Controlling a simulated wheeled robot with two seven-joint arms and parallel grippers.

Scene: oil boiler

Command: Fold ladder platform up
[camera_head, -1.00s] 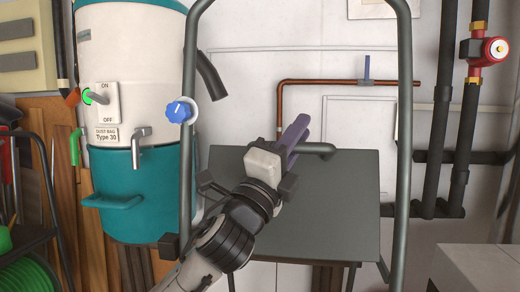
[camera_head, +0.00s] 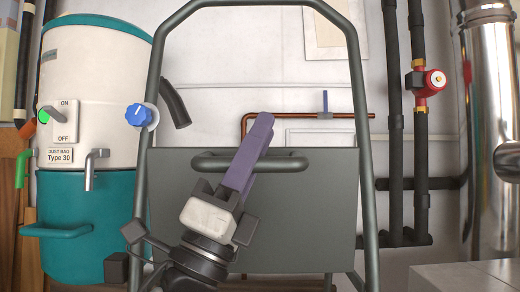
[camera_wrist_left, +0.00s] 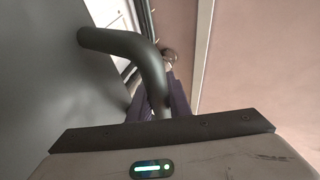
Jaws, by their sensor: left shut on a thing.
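The ladder platform (camera_head: 320,215) is a dark grey-green panel facing me inside the ladder's tubular frame (camera_head: 363,120). A tube handle (camera_head: 290,162) runs along its upper part. My left gripper (camera_head: 258,135) has purple fingers that cross the handle at its middle. It is shut on the handle, which also shows in the left wrist view (camera_wrist_left: 130,45) as a bent dark tube running into the fingers. The handle's middle is hidden by the fingers. My right gripper is not in view.
A white and teal dust collector (camera_head: 95,130) stands left of the ladder. A blue knob (camera_head: 138,115) sits at the frame's left post. Black pipes with a red valve (camera_head: 430,84) and a shiny metal cylinder (camera_head: 492,130) are on the right.

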